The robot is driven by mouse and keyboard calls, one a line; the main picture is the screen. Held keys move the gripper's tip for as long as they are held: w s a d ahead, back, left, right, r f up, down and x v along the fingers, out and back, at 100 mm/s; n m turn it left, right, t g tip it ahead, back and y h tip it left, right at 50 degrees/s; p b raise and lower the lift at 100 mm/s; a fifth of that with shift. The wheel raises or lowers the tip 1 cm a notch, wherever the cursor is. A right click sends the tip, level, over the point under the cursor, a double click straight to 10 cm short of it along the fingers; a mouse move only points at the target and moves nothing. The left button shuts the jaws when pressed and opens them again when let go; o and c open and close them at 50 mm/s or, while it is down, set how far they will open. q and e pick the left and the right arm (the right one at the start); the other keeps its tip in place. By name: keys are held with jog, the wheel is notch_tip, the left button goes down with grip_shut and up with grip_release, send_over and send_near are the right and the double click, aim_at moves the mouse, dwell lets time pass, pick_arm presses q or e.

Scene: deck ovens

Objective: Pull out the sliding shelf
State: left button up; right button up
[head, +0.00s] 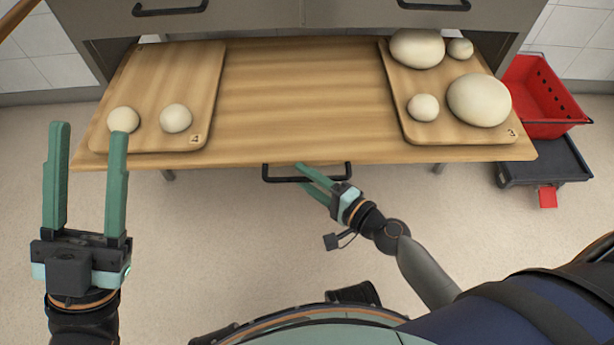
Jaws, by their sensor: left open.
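The sliding shelf (300,105) is a wide wooden surface standing out from under the grey cabinet in the head view. Its black bar handle (275,180) is below the front edge. My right gripper (302,175) is at the handle, its green fingers overlapping the middle of the bar. I cannot tell whether they are shut on it. My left gripper (88,128) is open and empty, its fingertips near the shelf's front left corner.
A left board (205,75) holds two dough balls; a right board (395,75) holds several of different sizes. A red crate (540,125) and dark trolley (555,172) stand at right. The cabinet (250,15) is behind. Floor in front is clear.

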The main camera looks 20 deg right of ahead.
jog(key=b+v, duration=0.2)
jog(key=v, duration=1)
jog(key=shift+s+d, duration=0.15)
jog(key=shift+s, duration=0.05)
jog(key=shift+r, duration=0.1)
